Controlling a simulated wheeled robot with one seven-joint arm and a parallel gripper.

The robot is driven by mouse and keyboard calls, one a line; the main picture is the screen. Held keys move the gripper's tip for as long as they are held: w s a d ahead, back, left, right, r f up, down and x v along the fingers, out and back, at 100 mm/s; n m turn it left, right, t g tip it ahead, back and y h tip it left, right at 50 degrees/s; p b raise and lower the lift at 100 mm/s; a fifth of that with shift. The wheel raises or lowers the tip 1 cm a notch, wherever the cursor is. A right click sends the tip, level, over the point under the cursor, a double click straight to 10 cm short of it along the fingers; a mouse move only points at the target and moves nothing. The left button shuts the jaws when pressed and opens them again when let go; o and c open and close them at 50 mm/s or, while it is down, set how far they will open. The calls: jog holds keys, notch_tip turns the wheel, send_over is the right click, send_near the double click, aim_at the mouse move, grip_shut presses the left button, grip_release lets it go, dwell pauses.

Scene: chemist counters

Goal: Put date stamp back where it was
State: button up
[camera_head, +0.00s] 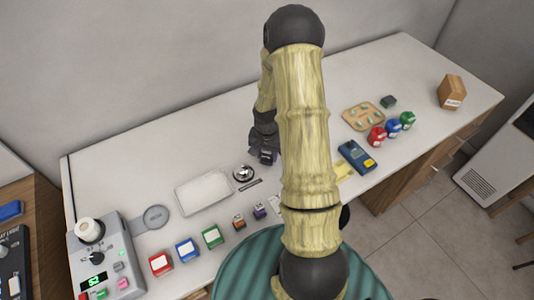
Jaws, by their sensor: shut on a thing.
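My gripper (266,152) hangs over the middle of the white counter, at the left edge of my arm. It is shut on a small dark object, which looks to be the date stamp (267,158). The hold is small in view, so fine details and the height above the counter cannot be told. My arm hides part of the counter to the right of the gripper.
A silver bell (243,173) and a white tray (204,191) lie left of the gripper. Small brown (239,222) and purple (260,211) items stand nearer the front edge. A blue device (356,157) and wooden tray (363,116) are right. The back counter is mostly clear.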

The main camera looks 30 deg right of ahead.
jog(key=shift+f, duration=0.15)
jog(key=o, duration=0.8)
notch_tip(320, 180, up, 12)
jog(key=shift+r+b, duration=0.15)
jog(key=shift+b, duration=0.8)
jog(key=s+a+r+n+t, duration=0.1)
jog(key=s+a+r+n, duration=0.2)
jog(key=s+a, duration=0.3)
jog(key=s+a+r+n+t, duration=0.1)
jog(key=s+a+r+n, duration=0.2)
jog(key=s+a+n, duration=0.2)
jog(key=shift+s+a+n+t, duration=0.3)
jog(key=shift+s+a, duration=0.35)
jog(key=shift+a, duration=0.55)
